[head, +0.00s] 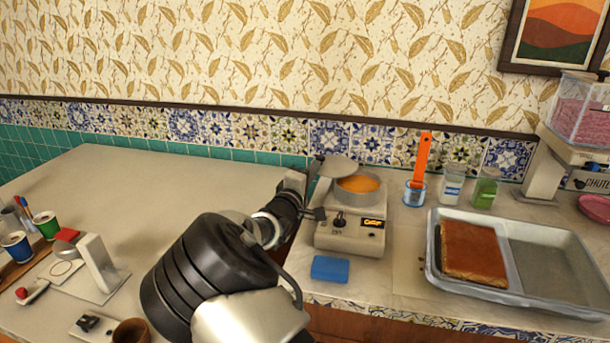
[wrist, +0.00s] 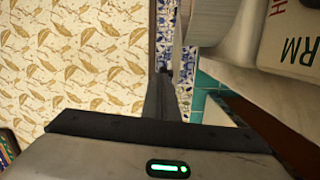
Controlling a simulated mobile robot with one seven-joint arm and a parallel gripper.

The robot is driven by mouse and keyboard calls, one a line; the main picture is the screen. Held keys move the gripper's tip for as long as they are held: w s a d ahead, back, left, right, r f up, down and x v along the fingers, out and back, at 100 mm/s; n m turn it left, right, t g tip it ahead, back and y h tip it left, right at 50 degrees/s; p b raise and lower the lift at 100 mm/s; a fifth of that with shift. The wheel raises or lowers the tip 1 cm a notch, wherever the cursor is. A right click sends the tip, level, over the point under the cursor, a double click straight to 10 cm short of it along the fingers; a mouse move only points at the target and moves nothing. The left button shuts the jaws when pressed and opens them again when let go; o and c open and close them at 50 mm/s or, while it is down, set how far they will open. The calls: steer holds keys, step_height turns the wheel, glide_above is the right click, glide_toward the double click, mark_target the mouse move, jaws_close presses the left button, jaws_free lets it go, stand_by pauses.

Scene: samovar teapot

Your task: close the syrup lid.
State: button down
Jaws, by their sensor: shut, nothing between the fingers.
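The syrup warmer (head: 350,230) is a beige box with a round pot of orange syrup (head: 358,184) on top. Its grey lid (head: 338,166) stands open, tilted up at the pot's left side, and the syrup is uncovered. My gripper (head: 311,180) is at the left of the warmer, close to the lid; whether it touches the lid I cannot tell. In the wrist view my gripper (wrist: 164,78) is shut and empty, with the pot's grey wall (wrist: 213,22) and the warmer's lettered front (wrist: 298,45) at the upper right.
A blue sponge (head: 330,268) lies before the warmer. To the right are an orange spatula in a glass (head: 415,190), two jars and a metal tray (head: 562,255) with a brown cake slab (head: 472,252). Cups (head: 17,246) stand far left. The left counter (head: 150,195) is largely clear.

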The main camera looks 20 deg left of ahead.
steer(key=shift+s+d+f, duration=0.1)
steer(key=shift+s+d, duration=0.15)
steer(key=shift+d, duration=0.3)
steer(key=shift+s+d, duration=0.25)
steer(key=shift+d, duration=0.25)
stand_by(1.0)
